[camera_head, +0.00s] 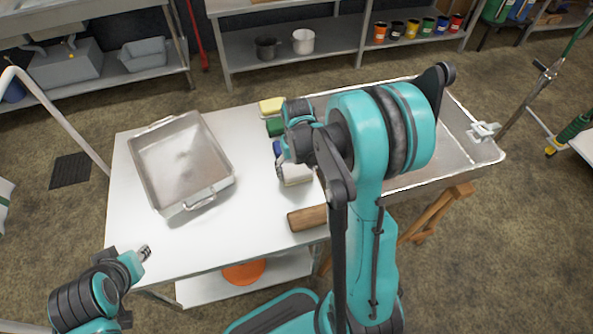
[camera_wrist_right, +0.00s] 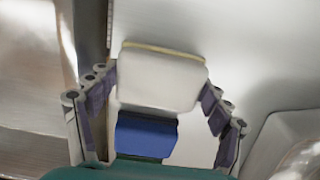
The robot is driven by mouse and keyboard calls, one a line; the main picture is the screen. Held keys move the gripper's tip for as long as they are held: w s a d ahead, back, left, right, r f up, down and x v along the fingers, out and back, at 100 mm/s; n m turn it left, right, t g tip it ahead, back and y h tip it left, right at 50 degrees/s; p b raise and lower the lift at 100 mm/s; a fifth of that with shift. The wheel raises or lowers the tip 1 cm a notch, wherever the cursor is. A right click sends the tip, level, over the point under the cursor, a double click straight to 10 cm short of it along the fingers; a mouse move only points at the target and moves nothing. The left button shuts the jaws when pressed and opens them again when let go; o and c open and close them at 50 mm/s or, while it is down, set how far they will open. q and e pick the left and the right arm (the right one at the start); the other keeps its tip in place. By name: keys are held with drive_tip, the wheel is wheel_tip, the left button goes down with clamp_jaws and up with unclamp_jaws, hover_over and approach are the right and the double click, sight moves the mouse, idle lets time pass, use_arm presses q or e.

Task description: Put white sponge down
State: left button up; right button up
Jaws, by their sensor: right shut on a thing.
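The white sponge (camera_wrist_right: 160,82) has a thin yellow edge and sits between the fingers of my right gripper (camera_wrist_right: 158,92) in the right wrist view. In the head view the white sponge (camera_head: 298,175) shows just below my right gripper, over the white table (camera_head: 240,240). My right gripper is shut on it. I cannot tell whether its underside touches the table. A blue sponge (camera_wrist_right: 146,136) lies beside it, with a green sponge (camera_head: 275,127) and a yellow sponge (camera_head: 271,105) farther back in a row. My left gripper (camera_head: 145,252) is near the table's front left, away from the sponges.
A metal pan (camera_head: 182,158) stands on the table's left half. A brown wooden block (camera_head: 307,218) lies near the front right edge. A large metal basin (camera_head: 455,150) adjoins on the right, partly hidden by my right arm. The table's middle and front are clear.

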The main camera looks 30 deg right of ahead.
sight(297, 169)
drive_tip(key=shift+f, duration=0.1)
drive_tip(key=shift+f, duration=0.15)
drive_tip(key=o, duration=1.1)
wheel_tip(297, 169, up, 12)
drive_tip(key=f+p, duration=0.1)
drive_tip(key=p, duration=0.3)
drive_tip(key=shift+s+a+r+n+t, duration=0.45)
drive_tip(key=shift+s+a+r+t, duration=0.75)
drive_tip(key=shift+s+a+r, duration=0.45)
drive_tip(key=shift+s+a+r+n+t, duration=0.4)
drive_tip(key=shift+s+a+r+t, duration=0.9)
drive_tip(key=shift+s+a, duration=0.65)
drive_tip(key=shift+s+a+r+n+t, duration=0.45)
drive_tip(key=shift+s+a+r+t, duration=0.65)
drive_tip(key=shift+s+a+r, duration=0.7)
